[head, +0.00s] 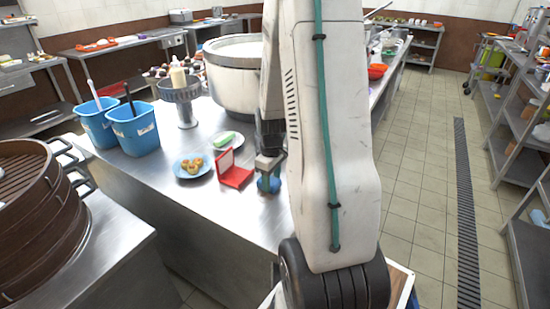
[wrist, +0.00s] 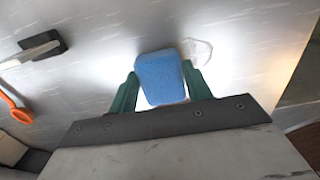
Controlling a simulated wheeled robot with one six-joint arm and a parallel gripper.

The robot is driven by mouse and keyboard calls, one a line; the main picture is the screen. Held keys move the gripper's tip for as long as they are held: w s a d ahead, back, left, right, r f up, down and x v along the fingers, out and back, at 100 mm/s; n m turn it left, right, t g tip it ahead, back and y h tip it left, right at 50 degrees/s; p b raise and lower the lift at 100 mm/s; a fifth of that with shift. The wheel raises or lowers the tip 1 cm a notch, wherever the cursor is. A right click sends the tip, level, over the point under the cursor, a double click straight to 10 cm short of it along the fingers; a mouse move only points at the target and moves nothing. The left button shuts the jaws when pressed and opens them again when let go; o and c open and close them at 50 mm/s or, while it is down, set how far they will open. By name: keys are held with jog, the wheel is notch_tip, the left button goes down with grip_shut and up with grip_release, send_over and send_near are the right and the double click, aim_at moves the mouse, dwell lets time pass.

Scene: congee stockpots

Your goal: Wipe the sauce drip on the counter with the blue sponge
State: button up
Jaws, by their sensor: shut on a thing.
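My gripper (head: 268,172) is low over the steel counter (head: 235,205), partly hidden by my arm. Its green fingers are shut on the blue sponge (head: 268,184). In the wrist view, my gripper (wrist: 161,75) has one finger on each side of the sponge (wrist: 160,80), which is at or close to the counter surface; I cannot tell if it touches. A pale, faintly outlined patch (wrist: 204,52) lies on the counter just right of the sponge. I cannot tell whether it is the sauce drip. No other drip is clear in either view.
A red open box (head: 235,176), a blue plate (head: 179,168) with brown food and a white dish (head: 239,139) with a green item sit nearby. Two blue bins (head: 135,132) and a big stockpot (head: 222,85) stand behind. A dark-headed tool (wrist: 40,47) and orange utensil (wrist: 18,112) lie left.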

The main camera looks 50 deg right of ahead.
jog(key=shift+w+r, duration=0.1)
jog(key=shift+r, duration=0.8)
jog(key=shift+a+r, duration=0.15)
jog(key=shift+r, duration=2.85)
